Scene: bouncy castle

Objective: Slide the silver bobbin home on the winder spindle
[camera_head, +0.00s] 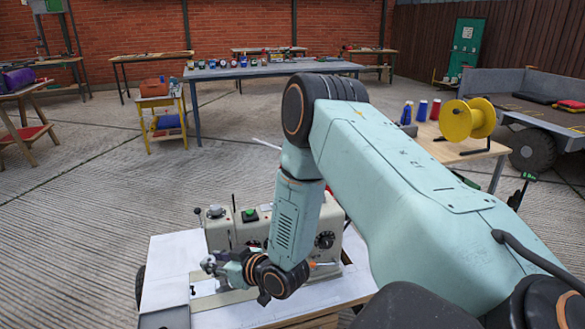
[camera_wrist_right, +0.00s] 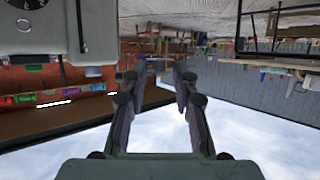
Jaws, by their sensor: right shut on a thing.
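My right gripper (camera_head: 219,265) reaches down from the right in the head view, low in front of the beige sewing machine (camera_head: 228,233). A small silvery piece, apparently the silver bobbin (camera_head: 208,264), shows at its fingertips. In the right wrist view the two fingers of the right gripper (camera_wrist_right: 159,75) stand a little apart, and I cannot make out the bobbin between them. The machine also shows at the upper left of that view (camera_wrist_right: 45,35). I cannot pick out the winder spindle for certain. My left gripper is not in view.
The machine stands on a white-topped table (camera_head: 172,262). My right arm covers much of its right side. A wooden table with a yellow spool (camera_head: 468,119) and blue and red thread cones stands at the right. A long blue table (camera_head: 270,69) is at the back.

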